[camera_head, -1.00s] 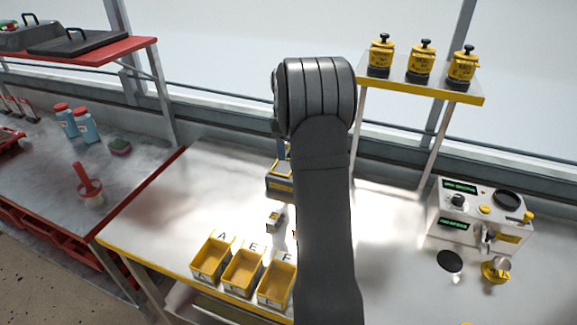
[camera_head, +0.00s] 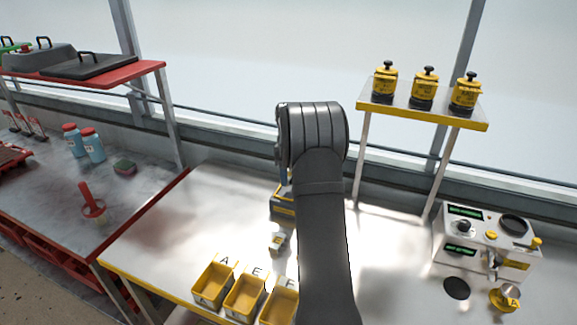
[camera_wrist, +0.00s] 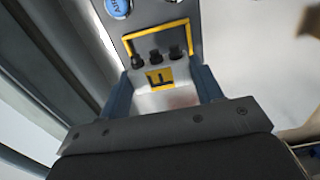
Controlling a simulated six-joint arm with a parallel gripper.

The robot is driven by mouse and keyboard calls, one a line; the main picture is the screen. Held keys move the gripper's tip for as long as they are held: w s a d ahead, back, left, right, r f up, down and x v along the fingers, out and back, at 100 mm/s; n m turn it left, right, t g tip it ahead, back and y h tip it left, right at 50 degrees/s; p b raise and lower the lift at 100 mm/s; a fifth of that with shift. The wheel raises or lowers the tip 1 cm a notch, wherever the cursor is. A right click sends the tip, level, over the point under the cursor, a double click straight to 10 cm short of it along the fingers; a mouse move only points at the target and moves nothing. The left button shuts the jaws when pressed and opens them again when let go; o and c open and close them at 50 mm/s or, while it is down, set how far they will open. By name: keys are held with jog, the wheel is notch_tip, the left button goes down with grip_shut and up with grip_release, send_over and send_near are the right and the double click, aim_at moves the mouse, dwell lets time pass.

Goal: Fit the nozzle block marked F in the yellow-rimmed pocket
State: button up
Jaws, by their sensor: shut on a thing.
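In the wrist view my gripper (camera_wrist: 165,74) has its two blue fingers shut on the sides of a pale block (camera_wrist: 160,79) with a black F on a yellow label. Several dark nozzle tips show along its far edge. The yellow-rimmed pocket (camera_wrist: 157,30) lies just beyond the block, and the nozzles overlap its near part in the picture. I cannot tell the gap between block and pocket. In the head view my arm hides the gripper and held block. A grey unit with yellow trim (camera_head: 283,209) shows partly beside the arm.
Yellow bins marked A (camera_head: 212,287), E (camera_head: 246,294) and F (camera_head: 279,305) line the bench's front edge. A small block (camera_head: 277,243) lies behind them. A control box (camera_head: 487,243) and a shelf with yellow canisters (camera_head: 424,110) stand right. A blue button (camera_wrist: 118,8) is beside the pocket.

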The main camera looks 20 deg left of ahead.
jog(key=shift+f, duration=2.15)
jog(key=shift+f, duration=0.15)
